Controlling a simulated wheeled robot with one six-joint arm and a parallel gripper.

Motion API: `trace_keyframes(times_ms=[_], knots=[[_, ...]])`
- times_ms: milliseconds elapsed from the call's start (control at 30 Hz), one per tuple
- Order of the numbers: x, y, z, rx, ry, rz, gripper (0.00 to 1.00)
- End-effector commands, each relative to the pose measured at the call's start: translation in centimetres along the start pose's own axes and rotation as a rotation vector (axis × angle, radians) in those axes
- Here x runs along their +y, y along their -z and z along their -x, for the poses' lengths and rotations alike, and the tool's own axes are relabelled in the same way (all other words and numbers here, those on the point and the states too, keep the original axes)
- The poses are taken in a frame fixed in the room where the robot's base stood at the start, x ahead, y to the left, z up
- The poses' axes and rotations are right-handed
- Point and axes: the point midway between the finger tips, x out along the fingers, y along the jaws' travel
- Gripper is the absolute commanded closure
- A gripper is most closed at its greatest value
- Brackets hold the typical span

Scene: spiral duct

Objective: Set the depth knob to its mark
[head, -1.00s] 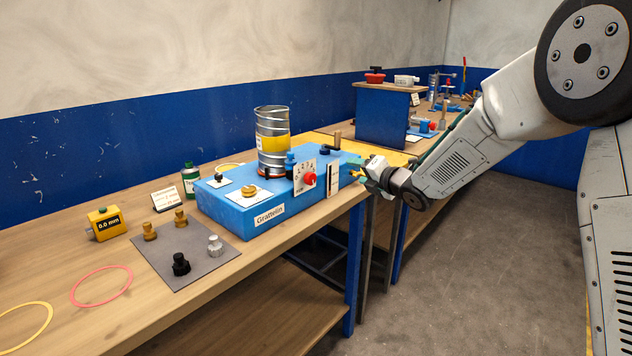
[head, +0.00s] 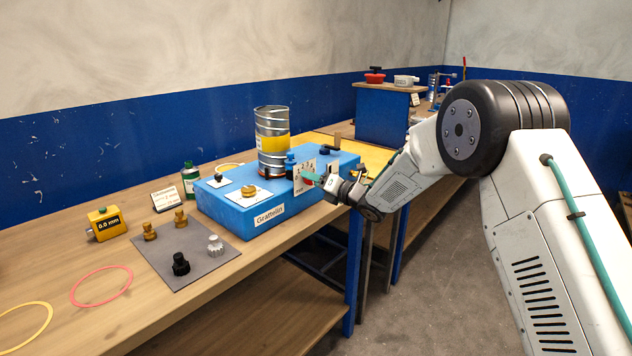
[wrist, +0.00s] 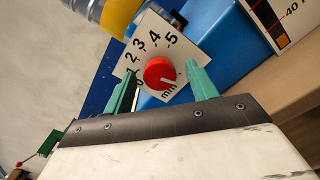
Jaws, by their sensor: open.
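The depth knob (wrist: 159,72) is a red round knob on a white dial plate (wrist: 150,35) marked 0 to 5 and "mm". In the wrist view a pale line on the knob seems to point toward the lower right, away from the numbers. My gripper (wrist: 168,76) is open, with its green fingers on either side of the knob. I cannot tell whether they touch it. In the head view my gripper (head: 322,181) is at the front of the blue Grattelos box (head: 235,205) and largely hides the knob. The dial plate (head: 298,181) shows partly there.
A metal spiral duct (head: 272,125) with a yellow band stands on the box. A grey mat (head: 190,258) with several small knobs and a yellow "0.0 mm" gauge (head: 106,223) are to the left. A scale (wrist: 285,20) stands right of the dial in the wrist view.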

Motion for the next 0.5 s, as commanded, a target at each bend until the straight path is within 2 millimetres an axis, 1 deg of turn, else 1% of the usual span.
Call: trace_keyframes(times_ms=[233, 267, 300, 400, 500], knots=[[0.01, -0.04, -0.10, -0.001, 0.000, 0.000, 0.43], [0.01, -0.04, -0.10, -0.001, 0.000, 0.000, 0.51], [0.01, -0.04, -0.09, -0.001, 0.000, 0.000, 0.62], [0.00, -0.05, -0.08, -0.001, 0.000, 0.000, 0.87], [0.00, -0.05, -0.07, -0.001, 0.000, 0.000, 0.87]])
